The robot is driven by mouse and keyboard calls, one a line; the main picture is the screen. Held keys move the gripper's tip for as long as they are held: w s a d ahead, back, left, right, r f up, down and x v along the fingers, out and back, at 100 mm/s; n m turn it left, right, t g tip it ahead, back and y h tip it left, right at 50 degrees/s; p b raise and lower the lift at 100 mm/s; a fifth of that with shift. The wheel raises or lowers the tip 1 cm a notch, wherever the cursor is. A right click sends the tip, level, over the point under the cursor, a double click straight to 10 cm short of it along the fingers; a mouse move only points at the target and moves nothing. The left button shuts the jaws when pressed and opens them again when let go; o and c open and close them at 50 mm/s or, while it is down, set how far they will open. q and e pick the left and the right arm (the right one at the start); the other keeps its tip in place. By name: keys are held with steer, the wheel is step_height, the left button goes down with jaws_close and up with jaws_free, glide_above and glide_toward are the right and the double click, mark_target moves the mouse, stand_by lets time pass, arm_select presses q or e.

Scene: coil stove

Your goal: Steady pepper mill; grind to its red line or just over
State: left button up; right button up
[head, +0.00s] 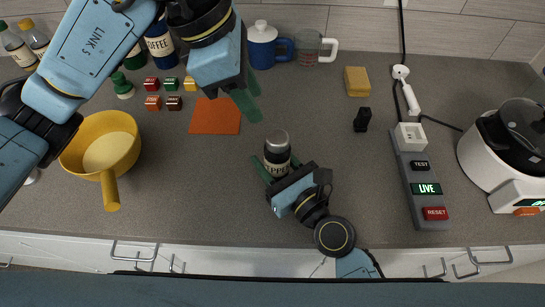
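The pepper mill (277,157) stands upright near the middle of the counter, with a dark body, a pale label and a silvery top. My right gripper (275,160) is low at the counter. Its green fingers lie on either side of the mill and look spread wider than its body; contact is hard to tell. My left gripper (252,101) is raised above the counter, up and left of the mill. Its two green fingers are apart with nothing between them. A red line on the mill or any ground pepper is not visible.
An orange mat (215,117) lies left of the mill, a yellow pan (94,137) farther left. A blue mug (262,47) and a glass mug (308,47) stand behind. A power strip (415,180) and a white appliance (480,165) are right. Counter between mill and strip is mostly clear.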

arm_select(q)
steer(key=o, duration=0.4)
steer(key=shift+f, duration=0.15)
steer(key=shift+o, duration=0.5)
steer(key=shift+w+f+m+g, duration=0.1)
steer(key=shift+f+m+g, duration=0.25)
steer(key=shift+g, duration=0.15)
steer(key=m+g+h, duration=0.7)
steer(key=g+h, duration=0.2)
steer(key=h, duration=0.2)
glide_toward(288, 144)
steer(key=x, duration=0.9)
steer(key=shift+s+d, duration=0.2)
steer(key=shift+d, duration=0.1)
steer(key=c, duration=1)
